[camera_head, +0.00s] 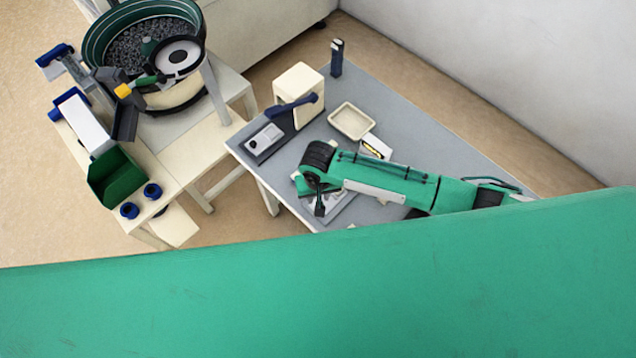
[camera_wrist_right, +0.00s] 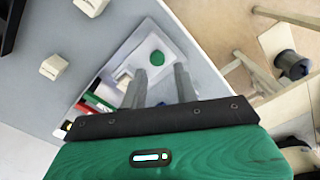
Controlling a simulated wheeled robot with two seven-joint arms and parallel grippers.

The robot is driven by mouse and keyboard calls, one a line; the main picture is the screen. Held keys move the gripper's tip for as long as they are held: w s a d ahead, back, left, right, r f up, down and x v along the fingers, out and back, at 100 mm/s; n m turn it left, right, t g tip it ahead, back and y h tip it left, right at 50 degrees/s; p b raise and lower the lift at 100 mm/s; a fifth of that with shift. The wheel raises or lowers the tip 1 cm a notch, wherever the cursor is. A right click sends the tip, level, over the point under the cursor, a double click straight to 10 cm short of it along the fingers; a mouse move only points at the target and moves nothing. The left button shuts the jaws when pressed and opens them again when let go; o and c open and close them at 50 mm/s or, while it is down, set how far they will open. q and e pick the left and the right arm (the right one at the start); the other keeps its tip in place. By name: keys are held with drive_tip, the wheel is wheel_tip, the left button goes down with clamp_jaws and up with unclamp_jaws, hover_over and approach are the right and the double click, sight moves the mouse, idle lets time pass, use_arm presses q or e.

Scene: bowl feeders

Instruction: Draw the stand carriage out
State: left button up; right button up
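On the grey table, a cream stand block (camera_head: 298,84) with a dark blue lever (camera_head: 292,106) stands at the far left. A small light-grey block with a dark spot (camera_head: 264,139) lies at its left foot and looks like the carriage. I cannot tell how far out it sits. My right arm comes in from the right, its hand over the table's front left part, apart from the stand. In the right wrist view my right gripper (camera_wrist_right: 160,80) is open, its grey fingers apart, above a pale panel (camera_wrist_right: 139,50) with a green round spot (camera_wrist_right: 157,57). My left gripper does not show.
A cream tray (camera_head: 350,121), a small white box (camera_head: 375,147) and a dark blue upright holder (camera_head: 337,58) are on the grey table (camera_head: 430,135). A green bowl feeder (camera_head: 95,40) and a green bin (camera_head: 117,178) stand left. A large green surface fills the foreground.

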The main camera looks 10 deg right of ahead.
wheel_tip(320, 180, up, 9)
drive_tip(key=b, duration=0.1)
drive_tip(key=shift+b, duration=0.3)
idle(0.4)
